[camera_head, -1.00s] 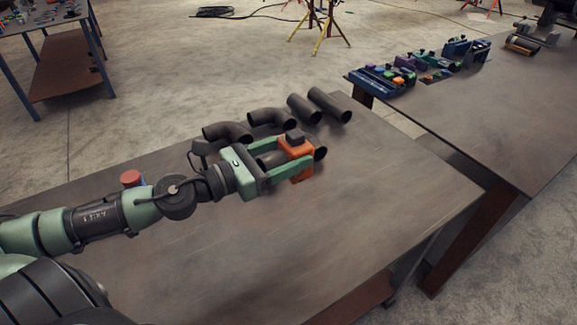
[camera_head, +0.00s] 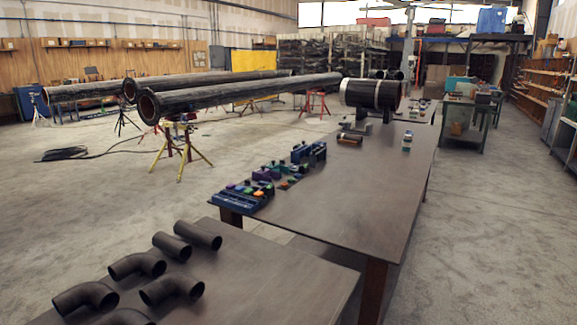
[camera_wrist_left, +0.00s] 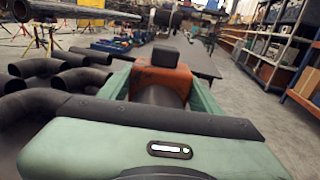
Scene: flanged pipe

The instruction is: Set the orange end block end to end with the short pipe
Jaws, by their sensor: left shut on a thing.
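In the left wrist view, the orange end block (camera_wrist_left: 152,80) with a black knob on top sits between the green fingers of my left gripper (camera_wrist_left: 162,88). The gripper is shut on it. A dark round pipe section (camera_wrist_left: 160,97) shows between the fingers on the near side of the block; I cannot tell whether it is part of the block. In the head view, two short straight pipes (camera_head: 198,235) (camera_head: 172,246) lie on the near table (camera_head: 265,285); I cannot tell which is the task's short pipe. No gripper shows in the head view.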

